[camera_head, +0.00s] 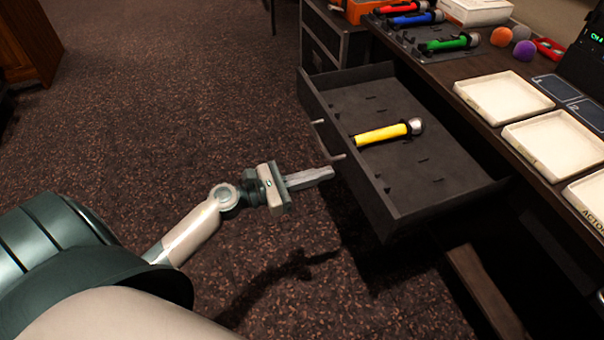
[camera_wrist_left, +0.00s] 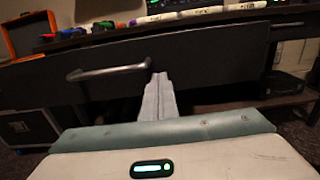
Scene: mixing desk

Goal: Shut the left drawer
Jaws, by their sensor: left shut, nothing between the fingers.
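The left drawer (camera_head: 403,200) is pulled out from the desk and stands open in the head view. A microphone with a yellow handle (camera_head: 382,134) lies inside it. The drawer has a metal bar handle (camera_head: 327,140) on its front. My left gripper (camera_head: 331,173) is shut and empty, its fingertips close to the drawer front near the handle's near end. In the left wrist view the shut fingers (camera_wrist_left: 158,82) point at the drawer front (camera_wrist_left: 205,62), just right of the handle (camera_wrist_left: 108,72). Whether they touch it I cannot tell. My right gripper is not in view.
The desk top (camera_head: 448,72) holds several microphones on a dark mat, coloured balls (camera_head: 523,50) and white trays (camera_head: 503,97). A dark case (camera_head: 335,38) stands beyond the drawer. The carpet (camera_head: 200,100) left of the drawer is clear.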

